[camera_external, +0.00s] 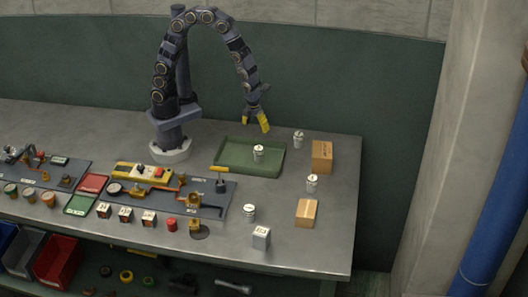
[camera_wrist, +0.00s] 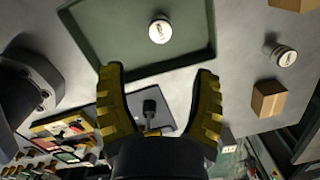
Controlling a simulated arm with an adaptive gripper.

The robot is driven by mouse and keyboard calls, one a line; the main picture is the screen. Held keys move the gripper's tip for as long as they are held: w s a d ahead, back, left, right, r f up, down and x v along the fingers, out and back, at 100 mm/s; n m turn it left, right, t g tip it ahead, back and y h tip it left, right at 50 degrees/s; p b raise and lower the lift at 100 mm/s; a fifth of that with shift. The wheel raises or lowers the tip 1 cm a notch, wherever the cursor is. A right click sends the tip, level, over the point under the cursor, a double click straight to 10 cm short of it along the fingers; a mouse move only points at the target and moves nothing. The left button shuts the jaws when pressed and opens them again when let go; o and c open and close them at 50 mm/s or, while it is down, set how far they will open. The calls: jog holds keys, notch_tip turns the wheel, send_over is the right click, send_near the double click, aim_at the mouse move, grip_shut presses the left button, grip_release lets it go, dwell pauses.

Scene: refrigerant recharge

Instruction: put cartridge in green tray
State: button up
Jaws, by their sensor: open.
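The green tray (camera_external: 232,166) lies flat on the bench below my gripper. A white cartridge (camera_external: 258,153) stands upright inside the tray, right of its middle, touching nothing else. In the wrist view this cartridge (camera_wrist: 159,30) sits on the tray floor, beyond my fingertips, and the tray (camera_wrist: 95,45) fills the upper middle. My gripper (camera_external: 262,124) has yellow fingers and hangs above the tray's back right part. The wrist view shows my gripper (camera_wrist: 158,76) with its fingers wide apart and nothing between them.
Similar white cans stand right of the tray (camera_external: 298,139), farther forward (camera_external: 312,183) and in front (camera_external: 249,213). Wooden blocks (camera_external: 322,157) (camera_external: 306,212) stand near the right edge. A grey mat (camera_external: 225,191) with gauges and fittings lies in front.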

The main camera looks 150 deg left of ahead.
jog(key=s+d+r+n, duration=0.2)
jog(key=d+r+n, duration=0.4)
jog(key=d+r, duration=0.4)
jog(key=s+d+r+n+g+h, duration=0.1)
jog(key=s+d+r+n, duration=0.4)
jog(key=d, duration=0.8)
jog(key=s+n, duration=0.3)
jog(key=s, duration=0.2)
jog(key=shift+s+d+r+h, duration=0.15)
jog(key=shift+s+r+h, duration=0.05)
jog(key=shift+s+h, duration=0.1)
